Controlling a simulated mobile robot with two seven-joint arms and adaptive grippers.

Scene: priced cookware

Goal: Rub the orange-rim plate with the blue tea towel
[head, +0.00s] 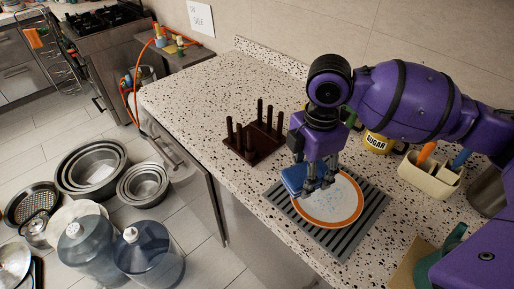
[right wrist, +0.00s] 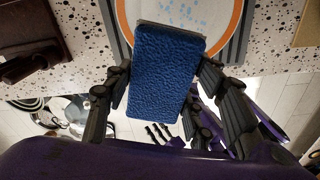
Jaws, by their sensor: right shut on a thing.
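The orange-rim plate (head: 340,203) is white and lies flat on a grey ridged mat (head: 352,242) on the counter. In the right wrist view the plate (right wrist: 236,32) shows at the top, with pale blue specks on its white middle. The blue tea towel (head: 291,179) looks like a folded, textured pad. My right gripper (head: 318,184) is shut on it, at the plate's left side. The towel (right wrist: 165,65) fills the space between the fingers in the right wrist view and overlaps the plate's rim. I cannot tell whether it touches the plate.
A dark peg rack (head: 253,142) stands left of the mat. A yellow sugar tin (head: 377,143) and a cream utensil holder (head: 430,178) stand behind and right. A teal mug (head: 447,250) is at the front right. Pots and jugs crowd the floor left of the counter.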

